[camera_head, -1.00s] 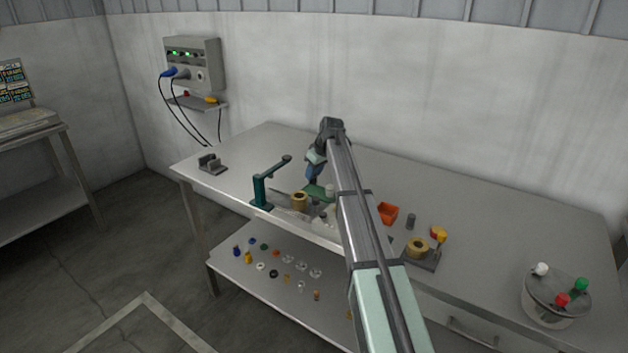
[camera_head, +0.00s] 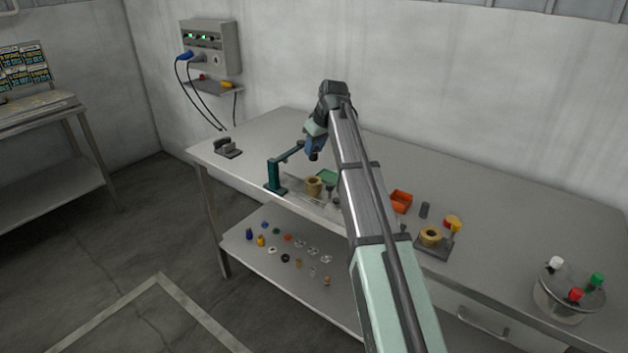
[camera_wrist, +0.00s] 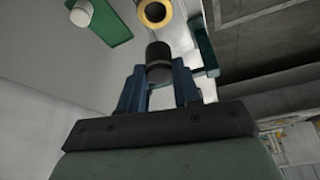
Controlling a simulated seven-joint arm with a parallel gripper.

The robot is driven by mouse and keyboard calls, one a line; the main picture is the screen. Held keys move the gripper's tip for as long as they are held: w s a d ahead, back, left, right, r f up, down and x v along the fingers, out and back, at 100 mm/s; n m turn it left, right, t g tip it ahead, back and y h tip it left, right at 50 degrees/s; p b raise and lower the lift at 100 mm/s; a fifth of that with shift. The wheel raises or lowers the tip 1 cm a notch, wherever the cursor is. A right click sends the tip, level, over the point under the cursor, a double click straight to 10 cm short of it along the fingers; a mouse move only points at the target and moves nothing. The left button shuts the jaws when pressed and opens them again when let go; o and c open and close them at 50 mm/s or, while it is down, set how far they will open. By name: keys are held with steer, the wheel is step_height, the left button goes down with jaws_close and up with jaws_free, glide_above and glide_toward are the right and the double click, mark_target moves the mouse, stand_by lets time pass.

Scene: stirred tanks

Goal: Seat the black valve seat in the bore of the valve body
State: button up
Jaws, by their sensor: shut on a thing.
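My gripper (camera_wrist: 160,88) has blue fingers shut on a black cylindrical piece, the black valve seat (camera_wrist: 158,62). The seat sticks out past the fingertips in the wrist view. The brass valve body (camera_wrist: 153,11) shows beyond it at the top edge, its round bore facing the camera. The seat is apart from the bore. In the head view my gripper (camera_head: 314,155) hangs above the table, up and slightly right of the brass body (camera_head: 313,187). The seat cannot be made out there.
A green press-like stand (camera_head: 276,178) rises just left of the brass body. A green tray (camera_head: 327,177) lies behind it, with a white cylinder (camera_wrist: 81,13). To the right are an orange bin (camera_head: 401,201), a grey cylinder (camera_head: 424,210) and a plate with another brass ring (camera_head: 431,236).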

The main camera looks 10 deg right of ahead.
steer(key=shift+f, duration=4.8)
steer(key=o, duration=1)
steer(key=shift+f, duration=0.1)
steer(key=shift+o, duration=0.2)
steer(key=v, duration=1.2)
